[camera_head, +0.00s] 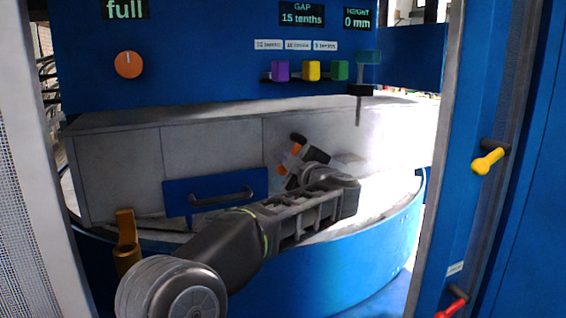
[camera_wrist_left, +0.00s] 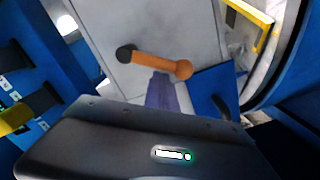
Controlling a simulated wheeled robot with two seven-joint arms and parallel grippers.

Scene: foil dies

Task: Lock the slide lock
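An orange lever with a black knob (camera_head: 295,147) sticks out at the grey block, just beyond my left gripper (camera_head: 303,166). In the left wrist view the orange lever (camera_wrist_left: 155,61) lies across the grey face, with its black end at left and its rounded orange end at right. A narrow purple-grey piece (camera_wrist_left: 164,92) reaches up to its underside; I cannot tell whether it touches. My gripper's body hides most of its fingers, so its opening is unclear. I cannot tell from any readable label which lever is the slide lock. My right gripper is not in view.
A blue drawer front (camera_head: 225,192) with a dark handle is left of my gripper. A mustard handle (camera_head: 126,235) stands at lower left. Yellow (camera_head: 487,161) and red (camera_head: 453,306) levers are on the right post. Purple, yellow and green blocks (camera_head: 311,71) sit above.

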